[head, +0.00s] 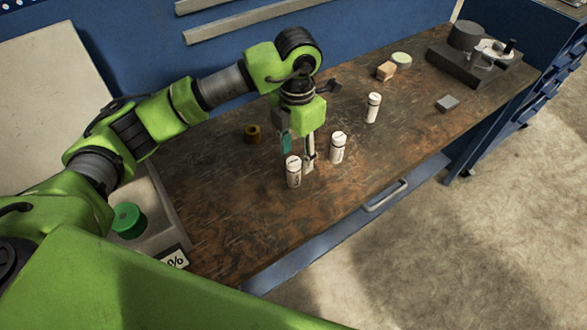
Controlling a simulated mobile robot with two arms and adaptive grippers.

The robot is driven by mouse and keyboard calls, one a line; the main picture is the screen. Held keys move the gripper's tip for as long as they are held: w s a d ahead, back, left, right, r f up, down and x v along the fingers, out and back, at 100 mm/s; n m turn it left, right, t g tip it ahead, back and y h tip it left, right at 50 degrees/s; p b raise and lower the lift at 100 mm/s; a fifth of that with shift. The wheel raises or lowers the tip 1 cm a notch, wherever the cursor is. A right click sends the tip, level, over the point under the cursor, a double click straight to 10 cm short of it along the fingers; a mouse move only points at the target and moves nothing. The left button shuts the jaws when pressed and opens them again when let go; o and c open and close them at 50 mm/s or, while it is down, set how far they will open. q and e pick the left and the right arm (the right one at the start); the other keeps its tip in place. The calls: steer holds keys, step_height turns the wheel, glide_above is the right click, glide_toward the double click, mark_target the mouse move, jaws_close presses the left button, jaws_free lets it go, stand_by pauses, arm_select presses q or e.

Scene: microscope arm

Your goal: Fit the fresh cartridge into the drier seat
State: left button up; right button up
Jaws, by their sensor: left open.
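Three white cylinders with dark bands, which look like cartridges, stand upright on the wooden bench: one at the front left (293,174), one in the middle (338,148) and one farther back (373,108). I cannot tell which is fresh. My left gripper (298,157) points down, open, with its fingertips low just behind the front left cylinder and left of the middle one. I cannot tell whether it touches either. A grey box (158,235) with a green round cap and a "%" label, possibly the drier, stands at lower left, partly hidden by my arm. No seat is clearly visible.
A brass-coloured ring (253,133) lies left of the gripper. A wooden block (386,71), a pale green disc (401,59) and a small grey block (447,103) lie farther back. A dark device (468,56) stands at the far right. The bench's front middle is clear.

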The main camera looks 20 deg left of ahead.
mark_target(293, 161)
arm_select(q)
steer(key=f, duration=0.1)
steer(key=f+p, duration=0.1)
steer(key=f, duration=0.1)
steer(key=f+p, duration=0.1)
steer(key=f, duration=0.1)
steer(key=shift+a, duration=0.4)
steer(key=shift+f, duration=0.25)
steer(key=c, duration=1.2)
